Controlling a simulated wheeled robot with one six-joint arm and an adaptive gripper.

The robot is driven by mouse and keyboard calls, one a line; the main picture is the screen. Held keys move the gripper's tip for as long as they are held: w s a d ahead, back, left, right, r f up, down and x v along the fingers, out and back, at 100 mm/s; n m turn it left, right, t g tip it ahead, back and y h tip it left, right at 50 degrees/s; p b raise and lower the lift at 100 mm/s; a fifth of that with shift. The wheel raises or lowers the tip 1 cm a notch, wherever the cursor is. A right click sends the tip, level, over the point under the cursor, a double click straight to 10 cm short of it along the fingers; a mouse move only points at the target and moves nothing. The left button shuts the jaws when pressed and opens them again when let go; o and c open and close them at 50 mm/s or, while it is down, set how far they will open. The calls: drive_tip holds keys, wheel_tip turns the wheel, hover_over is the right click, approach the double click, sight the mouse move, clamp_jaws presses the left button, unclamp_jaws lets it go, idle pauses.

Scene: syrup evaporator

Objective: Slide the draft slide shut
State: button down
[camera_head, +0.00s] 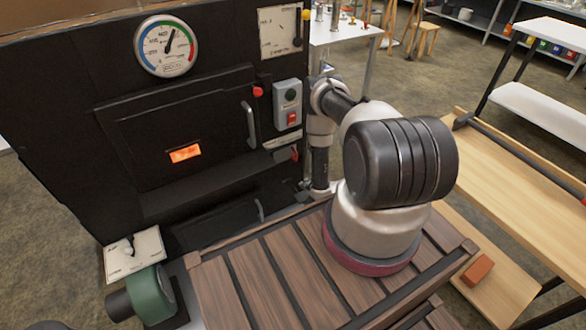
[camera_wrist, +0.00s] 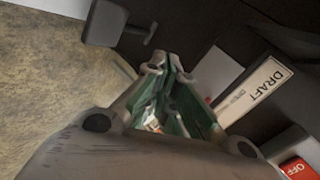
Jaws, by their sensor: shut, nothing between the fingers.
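The white strip lettered DRAFT (camera_head: 282,142) is on the black evaporator front, just under the switch box. It also shows in the wrist view (camera_wrist: 255,90), right of my fingers. A small red piece (camera_head: 295,153) shows at the strip's right end in the head view. A dark block on a short stem (camera_wrist: 108,24) is beyond my fingertips in the wrist view; I cannot tell whether it is the slide's handle. My gripper (camera_wrist: 167,68) is shut and empty, beside the panel. I cannot make out contact with the slide or how far it is open.
The firebox door handle (camera_head: 249,124) sticks out left of the box. A wooden bench (camera_head: 505,180) stands at the right.

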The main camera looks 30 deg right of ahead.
drive_tip(key=w+r+m+t, duration=0.3)
drive_tip(key=w+r+t, duration=0.1)
drive_tip(key=r, duration=0.3)
approach(286, 155)
drive_tip(key=x, duration=0.7)
drive_tip(key=shift+a, duration=0.1)
drive_tip(key=shift+d, duration=1.65)
drive_tip(key=v, duration=0.9)
drive_tip(key=shift+s+f, duration=0.15)
drive_tip(key=shift+f, duration=0.05)
